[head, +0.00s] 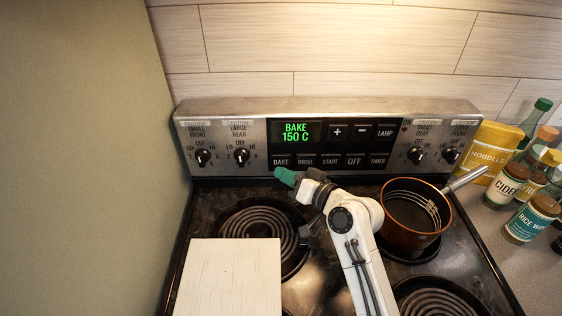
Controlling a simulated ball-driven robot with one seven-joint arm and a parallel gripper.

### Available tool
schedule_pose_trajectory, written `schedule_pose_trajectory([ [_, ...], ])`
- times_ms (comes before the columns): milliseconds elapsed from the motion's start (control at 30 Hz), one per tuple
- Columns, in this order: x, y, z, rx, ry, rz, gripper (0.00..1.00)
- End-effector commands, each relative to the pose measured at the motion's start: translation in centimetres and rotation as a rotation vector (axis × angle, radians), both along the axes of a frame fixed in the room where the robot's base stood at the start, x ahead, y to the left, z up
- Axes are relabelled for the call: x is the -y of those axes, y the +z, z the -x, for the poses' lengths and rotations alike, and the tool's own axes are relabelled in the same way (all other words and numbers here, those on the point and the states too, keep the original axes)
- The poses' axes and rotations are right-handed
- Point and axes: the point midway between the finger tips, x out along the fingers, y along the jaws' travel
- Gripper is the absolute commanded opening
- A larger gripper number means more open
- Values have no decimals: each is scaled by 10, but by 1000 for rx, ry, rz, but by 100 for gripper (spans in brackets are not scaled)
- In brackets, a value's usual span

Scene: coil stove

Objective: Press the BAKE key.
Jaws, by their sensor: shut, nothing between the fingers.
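The BAKE key (281,160) is a black key with white lettering, at the left end of the lower key row on the stove's back panel. The green display (296,132) above it reads "BAKE 150 C". My gripper (285,176) is shut and empty, with teal fingertips just below the BAKE key in the head view. The key's label still shows. I cannot tell whether the fingertips touch the key or stand apart from it.
The BROIL key (305,161) sits right beside BAKE. A copper pot (408,240) stands on the right rear coil. A white board (228,280) covers the left front. Jars and a noodles box (492,147) stand on the right counter. A wall (85,160) borders the left.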

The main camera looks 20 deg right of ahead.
Motion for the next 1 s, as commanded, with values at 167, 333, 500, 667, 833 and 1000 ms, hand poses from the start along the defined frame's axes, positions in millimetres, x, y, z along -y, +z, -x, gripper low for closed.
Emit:
schedule_pose_trajectory([
  [167, -7, 1, 15, -2, 1, 0, 0],
  [333, -12, 0, 29, -2, 1, 0, 0],
  [500, -17, 0, 41, -1, 1, 0, 0],
  [667, -18, 0, 44, -1, 0, 1, 0],
  [833, -18, 0, 44, -1, 1, 0, 0],
  [1000, -18, 0, 44, -1, 1, 0, 0],
])
